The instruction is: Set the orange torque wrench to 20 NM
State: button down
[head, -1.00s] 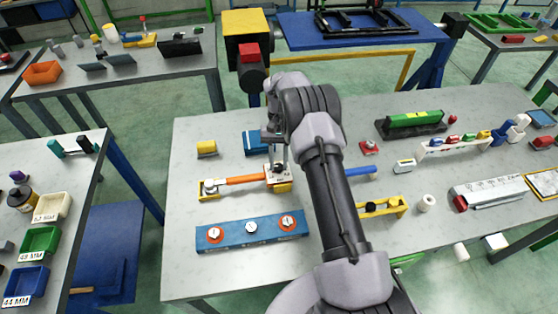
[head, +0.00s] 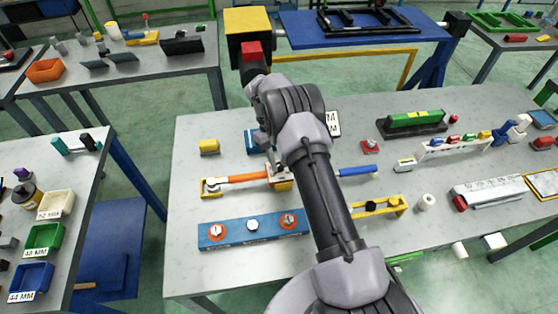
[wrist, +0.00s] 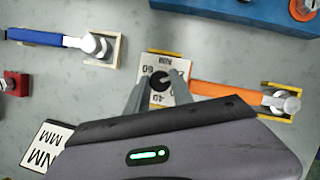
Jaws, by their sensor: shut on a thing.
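The orange torque wrench (head: 245,178) lies on the grey table in a yellow holder, its metal head at the left. In the wrist view its orange handle (wrist: 225,91) runs right from a white dial plate (wrist: 178,72) marked with numbers and NM. A black round knob (wrist: 160,80) sits in the middle of the plate. My gripper (wrist: 161,88) is over the plate, with one finger on each side of the knob, shut on it. My wrist body hides the plate's near edge. In the head view my arm partly covers the dial end, and the dial reading cannot be made out.
A blue wrench (head: 357,171) lies to the right. A blue block (head: 253,229) with orange-ringed knobs stands in front. A yellow block (head: 209,146), a yellow frame (head: 380,207) and a label plate (head: 333,123) are nearby. The table's left front corner is clear.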

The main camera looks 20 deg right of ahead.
dwell(0.4)
jog(key=c, duration=1.1)
grip_release()
